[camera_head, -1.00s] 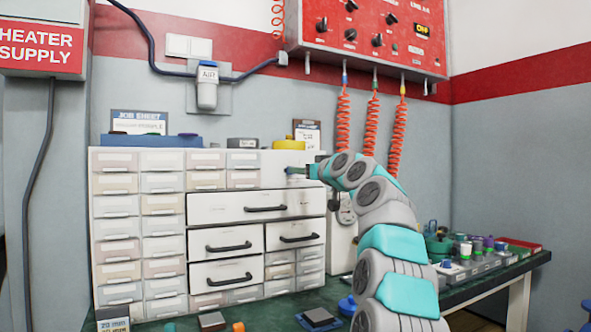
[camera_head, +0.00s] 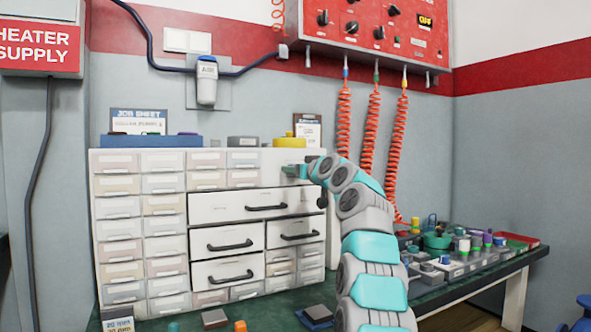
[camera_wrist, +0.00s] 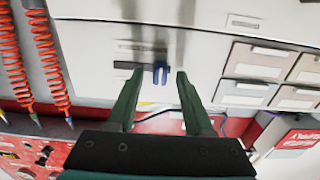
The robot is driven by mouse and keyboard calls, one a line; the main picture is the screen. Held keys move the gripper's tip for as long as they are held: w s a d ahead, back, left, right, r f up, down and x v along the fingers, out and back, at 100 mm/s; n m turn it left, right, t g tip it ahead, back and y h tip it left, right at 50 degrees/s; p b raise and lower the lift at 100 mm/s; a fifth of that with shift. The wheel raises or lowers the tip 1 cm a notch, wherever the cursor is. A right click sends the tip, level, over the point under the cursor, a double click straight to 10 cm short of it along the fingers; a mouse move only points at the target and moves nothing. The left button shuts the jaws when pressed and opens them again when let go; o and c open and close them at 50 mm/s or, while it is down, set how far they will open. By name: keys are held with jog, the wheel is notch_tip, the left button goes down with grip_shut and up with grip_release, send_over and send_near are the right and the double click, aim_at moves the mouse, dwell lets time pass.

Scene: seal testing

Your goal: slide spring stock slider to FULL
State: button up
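The spring stock slider's blue knob (camera_wrist: 160,74) shows in the wrist view on a pale panel, at the right end of a short dark slot (camera_wrist: 128,65). Small lettering lies near the slot but is too blurred to read. My gripper (camera_wrist: 160,72) is open, with its green fingers pointing at the panel and one on each side of the knob. A gap shows between the knob and each finger. In the head view my gripper (camera_head: 290,171) is at the upper right of the white drawer cabinet (camera_head: 262,190); the knob is not clearly visible there.
Several small drawers and larger drawers with black handles (camera_head: 229,246) fill the cabinet front. Red coiled hoses (camera_head: 371,130) hang behind my arm from a red control panel (camera_head: 372,30). Parts stand on the green bench (camera_head: 470,275) at right.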

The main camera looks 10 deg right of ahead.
grip_shut()
dwell(1.2)
